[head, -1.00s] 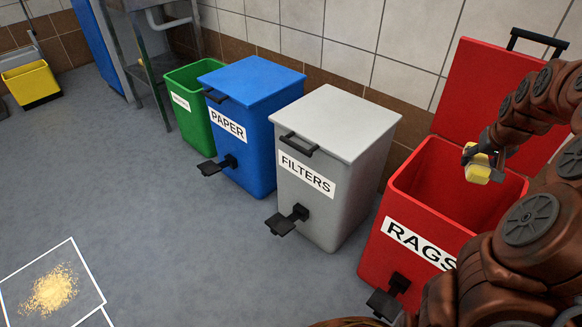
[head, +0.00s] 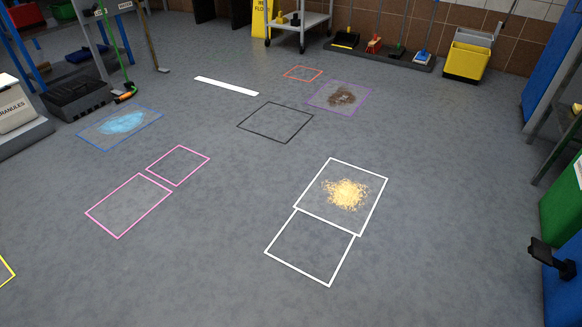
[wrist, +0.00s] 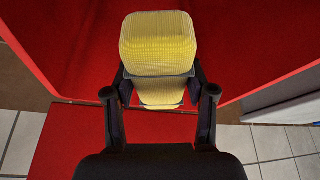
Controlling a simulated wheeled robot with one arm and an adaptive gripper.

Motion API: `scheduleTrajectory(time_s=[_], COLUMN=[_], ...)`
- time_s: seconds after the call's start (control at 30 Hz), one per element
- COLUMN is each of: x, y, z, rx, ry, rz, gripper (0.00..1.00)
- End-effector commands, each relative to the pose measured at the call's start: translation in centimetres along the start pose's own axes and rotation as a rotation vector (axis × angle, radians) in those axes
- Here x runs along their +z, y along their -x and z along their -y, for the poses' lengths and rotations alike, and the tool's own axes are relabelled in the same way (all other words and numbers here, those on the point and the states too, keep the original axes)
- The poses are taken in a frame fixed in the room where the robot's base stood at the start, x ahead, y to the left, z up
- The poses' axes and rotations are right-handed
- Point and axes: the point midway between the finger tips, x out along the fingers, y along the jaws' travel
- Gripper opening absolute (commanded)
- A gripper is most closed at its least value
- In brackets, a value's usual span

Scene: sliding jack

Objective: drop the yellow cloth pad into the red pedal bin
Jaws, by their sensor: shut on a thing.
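In the wrist view my gripper (wrist: 159,76) is shut on the yellow cloth pad (wrist: 160,38), a ribbed block held between its two fingers. The pad is over the red pedal bin (wrist: 62,35), whose red inside fills much of the view behind it. A red panel, apparently the raised lid (wrist: 55,145), shows at the lower left. The pad's height above the bin floor is hard to tell. The head view now shows neither my gripper, the pad nor the red bin.
In the head view, the green bin (head: 562,215) and blue bin (head: 562,295) stand at the right edge, with a black pedal (head: 548,256) sticking out. Marked floor squares hold yellow granules (head: 346,194) and a blue spill (head: 122,123). A yellow bucket (head: 468,60) stands at the back.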

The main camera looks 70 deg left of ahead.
Motion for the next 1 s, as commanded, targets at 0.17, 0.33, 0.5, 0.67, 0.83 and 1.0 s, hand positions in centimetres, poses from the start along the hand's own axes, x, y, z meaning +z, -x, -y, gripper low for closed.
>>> scheduleTrajectory(time_s=[0.17,0.33,0.5,0.67,0.83,1.0], x=[0.0,0.0,0.0,0.0,-0.1,-0.2], y=[0.0,0.0,0.0,0.0,0.1,1.5], z=[0.0,0.0,0.0,0.0,0.0,0.0], rx=[0.0,0.0,0.0,0.0,0.0,0.001], ry=[0.0,0.0,0.0,0.0,0.0,0.001], rz=[-0.001,-0.001,-0.001,-0.001,-0.001,-0.005], gripper=[0.17,0.68,0.85,0.85,0.85,0.85])
